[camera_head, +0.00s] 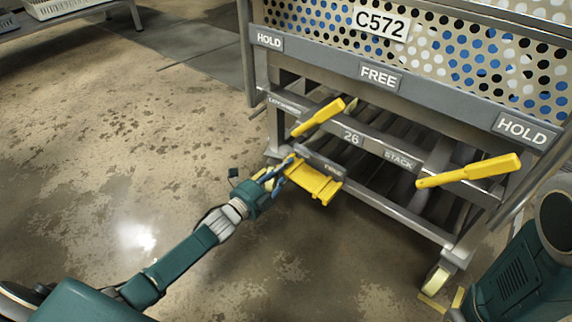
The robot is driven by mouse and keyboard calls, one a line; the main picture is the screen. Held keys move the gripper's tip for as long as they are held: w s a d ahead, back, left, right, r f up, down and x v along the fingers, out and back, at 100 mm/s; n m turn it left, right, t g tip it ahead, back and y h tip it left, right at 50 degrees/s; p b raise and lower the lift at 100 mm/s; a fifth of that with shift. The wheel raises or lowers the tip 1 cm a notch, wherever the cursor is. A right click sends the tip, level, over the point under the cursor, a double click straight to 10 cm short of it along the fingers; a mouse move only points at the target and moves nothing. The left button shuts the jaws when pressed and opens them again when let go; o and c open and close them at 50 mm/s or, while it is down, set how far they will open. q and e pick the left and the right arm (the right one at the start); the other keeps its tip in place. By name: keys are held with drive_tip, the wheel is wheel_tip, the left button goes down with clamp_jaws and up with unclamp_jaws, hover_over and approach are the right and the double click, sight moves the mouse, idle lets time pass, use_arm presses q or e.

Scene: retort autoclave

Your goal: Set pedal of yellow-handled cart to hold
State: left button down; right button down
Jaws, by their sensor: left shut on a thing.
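The cart (438,103) with two yellow handles fills the upper right of the head view. Its upper grey rail is marked HOLD at both ends and FREE in the middle. One yellow handle (318,117) is left of the number 26, the other (470,170) is to the right. A yellow pedal (318,184) sticks out low at the cart's front, below the left handle. My left gripper (283,171) is shut on the left edge of the pedal and hides part of it. My right arm shows at the lower right; its gripper cannot be made out.
A cream caster wheel (437,278) stands under the cart's near right corner. Yellow marks lie near it, partly hidden by my right arm. A rack with a white basket (55,8) is at the top left. The worn floor left of the cart is clear.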

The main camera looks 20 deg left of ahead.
use_arm(q)
wheel_tip(320, 180, down, 2)
drive_tip(key=n, duration=0.3)
drive_tip(key=shift+s+d+f, duration=0.1)
drive_tip(key=shift+d+f, duration=0.05)
drive_tip(key=c, duration=1.7)
unclamp_jaws()
drive_tip(key=shift+o, duration=0.2)
drive_tip(key=v, duration=1.2)
